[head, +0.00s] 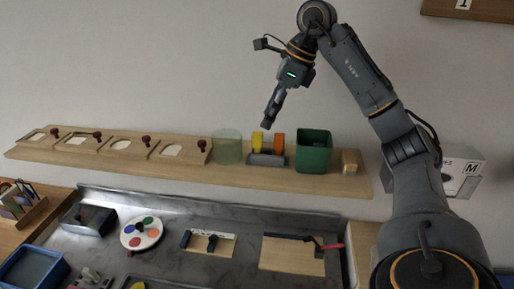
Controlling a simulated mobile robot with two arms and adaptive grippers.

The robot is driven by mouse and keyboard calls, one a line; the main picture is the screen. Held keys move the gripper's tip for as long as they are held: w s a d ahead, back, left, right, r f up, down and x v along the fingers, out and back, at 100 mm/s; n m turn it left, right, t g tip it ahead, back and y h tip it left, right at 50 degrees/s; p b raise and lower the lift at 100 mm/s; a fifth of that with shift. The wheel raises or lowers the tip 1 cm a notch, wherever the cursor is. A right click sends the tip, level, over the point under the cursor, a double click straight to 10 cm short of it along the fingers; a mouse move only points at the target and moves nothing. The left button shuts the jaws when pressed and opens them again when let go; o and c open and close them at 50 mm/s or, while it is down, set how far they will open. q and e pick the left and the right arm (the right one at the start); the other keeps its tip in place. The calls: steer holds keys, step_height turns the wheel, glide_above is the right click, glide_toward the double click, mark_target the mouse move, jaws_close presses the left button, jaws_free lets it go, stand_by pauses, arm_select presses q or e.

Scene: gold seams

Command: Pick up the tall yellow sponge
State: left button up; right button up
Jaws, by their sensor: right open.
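I cannot tell for sure which thing is the tall yellow sponge. A small upright yellow piece (257,140) stands beside an orange piece (278,142) in a grey holder (267,160) on the wall shelf. A tan block (350,162) stands near the shelf's right end. Another yellow thing (138,285) is cut off by the bottom edge of the view. My right gripper (267,122) hangs in front of the wall, pointing down, above the grey holder in the picture. It is open and holds nothing. My left gripper is out of view.
The shelf (200,166) also bears a green bin (313,152), a clear green cup (227,147) and several knobbed boards. Below is a grey metal worktop (220,270) with a palette (141,232), a dark box (89,220) and a wooden board (291,255). A blue tray (35,268) is at lower left.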

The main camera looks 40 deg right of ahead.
mark_target(259, 133)
steer(key=shift+x, duration=0.85)
steer(key=p+x, duration=0.1)
steer(key=x, duration=0.2)
steer(key=shift+w+f, duration=0.15)
steer(key=shift+w+a+f, duration=0.1)
steer(key=shift+w+f, duration=0.05)
steer(key=shift+f, duration=0.2)
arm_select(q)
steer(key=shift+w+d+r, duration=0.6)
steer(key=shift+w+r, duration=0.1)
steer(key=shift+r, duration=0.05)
arm_select(e)
steer(key=shift+f, duration=0.15)
steer(key=c, duration=0.8)
